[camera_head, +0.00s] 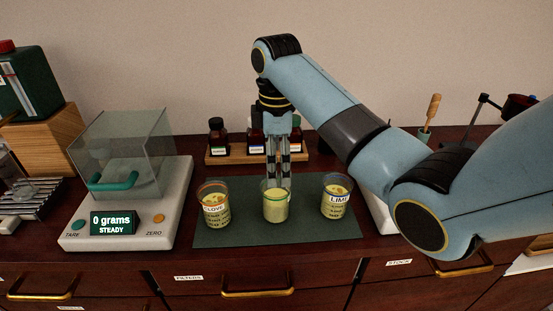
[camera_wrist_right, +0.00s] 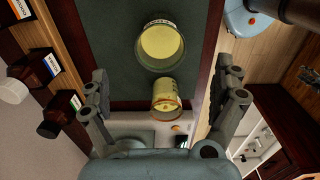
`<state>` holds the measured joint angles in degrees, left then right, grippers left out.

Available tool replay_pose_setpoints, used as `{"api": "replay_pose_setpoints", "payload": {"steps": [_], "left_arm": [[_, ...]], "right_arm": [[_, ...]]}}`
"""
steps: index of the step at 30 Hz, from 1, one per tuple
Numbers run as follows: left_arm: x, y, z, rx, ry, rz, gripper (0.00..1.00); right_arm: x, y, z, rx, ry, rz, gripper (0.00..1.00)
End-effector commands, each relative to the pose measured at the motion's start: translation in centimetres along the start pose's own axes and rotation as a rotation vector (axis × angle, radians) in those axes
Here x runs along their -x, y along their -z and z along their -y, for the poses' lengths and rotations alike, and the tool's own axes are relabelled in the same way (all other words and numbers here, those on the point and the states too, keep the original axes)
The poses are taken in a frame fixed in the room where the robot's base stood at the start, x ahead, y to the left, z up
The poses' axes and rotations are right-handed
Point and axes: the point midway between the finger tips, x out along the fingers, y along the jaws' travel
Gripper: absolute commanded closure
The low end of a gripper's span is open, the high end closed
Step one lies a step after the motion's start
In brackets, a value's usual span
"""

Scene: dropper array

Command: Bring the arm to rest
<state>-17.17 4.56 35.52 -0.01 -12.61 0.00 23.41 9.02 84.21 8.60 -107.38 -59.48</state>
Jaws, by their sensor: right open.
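My right gripper (camera_head: 278,182) hangs pointing down at the end of the blue arm. In the head view its fingertips overlap the rim of the middle glass (camera_head: 276,208) of pale yellow contents; I cannot tell whether they are above or behind it. In the right wrist view the gripper (camera_wrist_right: 165,110) is open, its fingers wide apart with nothing gripped. Two glasses show ahead of it, an upper one (camera_wrist_right: 161,43) and a lower one (camera_wrist_right: 166,95). The CLOVE glass (camera_head: 215,205) and the LIME glass (camera_head: 336,201) stand to either side of the middle one. My left gripper is out of view.
The glasses stand on a dark green mat (camera_head: 235,237). A balance (camera_head: 120,220) reading 0 grams stands left, under a clear cover. Dark bottles (camera_head: 217,137) stand on a wooden rack behind. A cup with a wooden-handled tool (camera_head: 432,115) is back right.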

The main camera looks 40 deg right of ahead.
Motion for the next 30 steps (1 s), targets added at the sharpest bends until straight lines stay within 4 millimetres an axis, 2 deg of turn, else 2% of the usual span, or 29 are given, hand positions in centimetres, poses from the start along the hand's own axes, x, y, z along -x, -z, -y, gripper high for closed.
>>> {"api": "replay_pose_setpoints", "payload": {"steps": [5,17,20,23,27,30], "left_arm": [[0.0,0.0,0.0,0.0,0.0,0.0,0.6],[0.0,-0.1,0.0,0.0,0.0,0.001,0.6],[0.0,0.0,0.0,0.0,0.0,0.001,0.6],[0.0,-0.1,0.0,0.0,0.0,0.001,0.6],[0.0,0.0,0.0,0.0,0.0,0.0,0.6],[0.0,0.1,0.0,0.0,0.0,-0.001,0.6]], "right_arm": [[0.5,0.0,0.0,0.0,0.001,0.001,0.03],[0.4,0.0,0.0,0.0,0.001,0.0,0.03],[0.0,-0.2,0.6,-0.016,-0.004,0.001,0.03],[-1.4,-1.2,2.7,-0.09,-0.029,-0.001,0.03],[-3.5,-3.7,8.4,-0.3,-0.101,-0.028,0.03],[-3.7,-5.4,12.2,-0.448,-0.148,-0.064,0.03]]}}
